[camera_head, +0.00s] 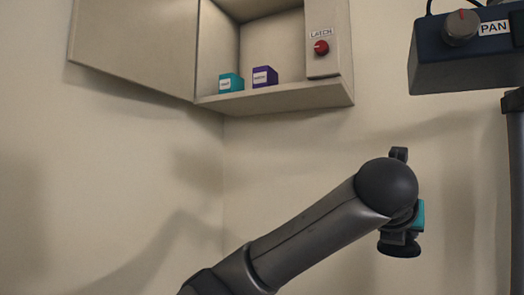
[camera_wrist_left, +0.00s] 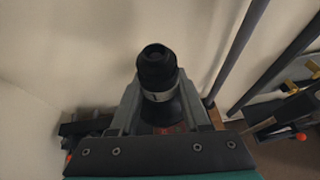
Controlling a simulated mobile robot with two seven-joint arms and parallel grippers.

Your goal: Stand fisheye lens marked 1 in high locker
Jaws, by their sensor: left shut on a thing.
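The high locker (camera_head: 275,100) hangs on the wall at the upper middle of the head view, with its door (camera_head: 135,45) swung open to the left. My left gripper (camera_wrist_left: 158,110) is shut on a lens (camera_wrist_left: 157,70), black with a silver band and a wider dark part between the jaws. A small dark mark shows on the band; I cannot read it surely. In the head view my left gripper (camera_head: 402,232) is lower right of the locker, mostly behind my wrist, with a dark round end (camera_head: 400,249) of what looks like the lens below it. My right gripper is out of view.
A blue box (camera_head: 465,50) marked PAN on a dark stand (camera_head: 516,180) is at right.

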